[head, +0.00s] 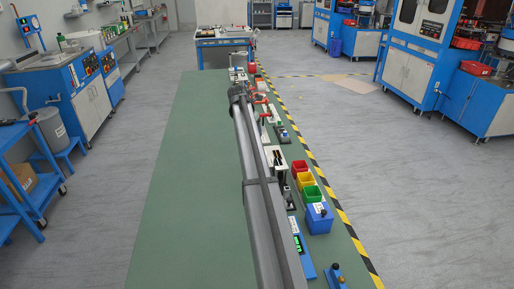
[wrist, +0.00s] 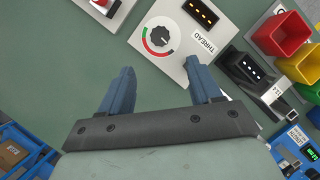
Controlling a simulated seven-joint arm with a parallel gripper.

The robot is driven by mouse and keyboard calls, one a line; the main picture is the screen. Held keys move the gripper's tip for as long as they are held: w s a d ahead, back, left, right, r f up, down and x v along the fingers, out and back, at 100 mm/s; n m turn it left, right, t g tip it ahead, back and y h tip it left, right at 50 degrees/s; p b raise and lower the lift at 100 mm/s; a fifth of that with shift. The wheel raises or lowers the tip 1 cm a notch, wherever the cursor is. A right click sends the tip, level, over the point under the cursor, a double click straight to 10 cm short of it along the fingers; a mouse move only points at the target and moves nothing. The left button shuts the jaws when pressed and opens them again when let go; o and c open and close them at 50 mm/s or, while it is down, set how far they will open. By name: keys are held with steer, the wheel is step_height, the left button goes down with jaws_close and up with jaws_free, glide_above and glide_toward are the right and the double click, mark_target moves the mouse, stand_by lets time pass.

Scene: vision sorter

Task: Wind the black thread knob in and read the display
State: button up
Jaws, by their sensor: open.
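The black thread knob (wrist: 161,38) sits on a light panel marked THREAD in the wrist view, inside a red and green dial arc. The display (wrist: 201,13) is a dark window with orange marks at the panel's upper edge; I cannot read a value. My gripper (wrist: 159,67) is open and empty, its two blue fingers spread apart. The knob shows just beyond the gap between the fingertips and does not appear to be held. In the head view I cannot make out the knob clearly.
A black device (wrist: 247,72) stands right of the panel. Red (wrist: 282,33), yellow (wrist: 299,65) and green bins are beyond it. A box with a red button (wrist: 101,4) is at upper left. The green bench (head: 190,170) is clear on the left in the head view.

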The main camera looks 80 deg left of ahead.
steer(key=x, duration=1.1)
steer(key=shift+w+a+f, duration=0.1)
steer(key=shift+a+f, duration=0.05)
steer(key=shift+f, duration=0.05)
steer(key=c, duration=1.1)
steer(key=shift+o, duration=0.2)
steer(key=shift+m, duration=0.4)
steer(key=m, duration=0.2)
steer(key=shift+a+m+t+h, duration=0.2)
steer(key=shift+m+t+h, duration=0.1)
steer(key=shift+t+h, duration=0.1)
steer(key=shift+m+t+h, duration=0.3)
steer(key=shift+m+h, duration=0.2)
steer(key=shift+m, duration=0.8)
